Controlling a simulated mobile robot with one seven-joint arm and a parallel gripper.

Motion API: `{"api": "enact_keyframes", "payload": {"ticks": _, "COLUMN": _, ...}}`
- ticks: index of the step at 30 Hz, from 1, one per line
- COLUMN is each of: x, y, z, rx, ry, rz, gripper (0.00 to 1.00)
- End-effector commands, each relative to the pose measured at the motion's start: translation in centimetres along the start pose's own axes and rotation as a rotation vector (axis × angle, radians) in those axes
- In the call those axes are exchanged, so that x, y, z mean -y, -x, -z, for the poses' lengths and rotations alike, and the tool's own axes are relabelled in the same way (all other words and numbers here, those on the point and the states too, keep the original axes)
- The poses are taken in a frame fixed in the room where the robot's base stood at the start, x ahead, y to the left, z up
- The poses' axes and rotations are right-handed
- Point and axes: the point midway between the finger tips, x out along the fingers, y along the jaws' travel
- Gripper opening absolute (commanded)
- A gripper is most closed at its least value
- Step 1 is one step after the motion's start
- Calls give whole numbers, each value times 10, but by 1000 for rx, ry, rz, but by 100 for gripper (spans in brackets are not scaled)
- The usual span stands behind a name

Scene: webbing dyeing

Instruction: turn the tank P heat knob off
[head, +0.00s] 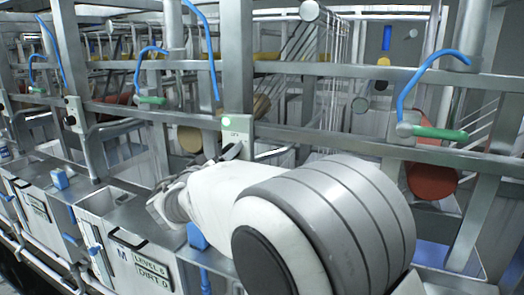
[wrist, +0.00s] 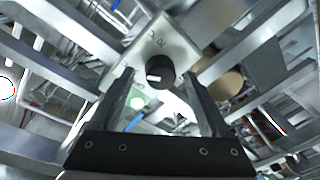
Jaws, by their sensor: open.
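A grey control box (head: 237,130) with a lit green lamp (head: 226,121) is mounted on a steel post in the middle of the head view. In the wrist view the box (wrist: 178,42) carries a round black knob (wrist: 160,68) with a pale mark on its face. The lamp glows green there too (wrist: 137,102). My gripper (wrist: 156,80) is open, with its two fingers on either side of the knob; I cannot tell whether they touch it. In the head view my gripper (head: 232,152) is just below the box and the knob is hidden. No tank P lettering is readable.
Another box with a black knob (head: 72,115) is on a post to the left. Steel rails cross around the box. Blue hoses (head: 428,72) with green handles (head: 438,133) hang from the frame.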

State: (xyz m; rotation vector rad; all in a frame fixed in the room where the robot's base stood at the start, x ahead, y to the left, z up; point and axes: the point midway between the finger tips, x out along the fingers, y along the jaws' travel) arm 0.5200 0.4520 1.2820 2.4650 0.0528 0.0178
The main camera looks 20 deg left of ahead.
Motion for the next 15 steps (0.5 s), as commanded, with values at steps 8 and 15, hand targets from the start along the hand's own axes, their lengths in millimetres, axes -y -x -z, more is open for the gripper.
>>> {"api": "enact_keyframes", "payload": {"ticks": 8, "x": 0, "y": -11, "z": 0, "rx": 0, "ry": 0, "rz": -1, "gripper": 81}}
{"api": "enact_keyframes", "payload": {"ticks": 15, "x": 0, "y": -10, "z": 0, "rx": 0, "ry": 0, "rz": -1, "gripper": 65}}
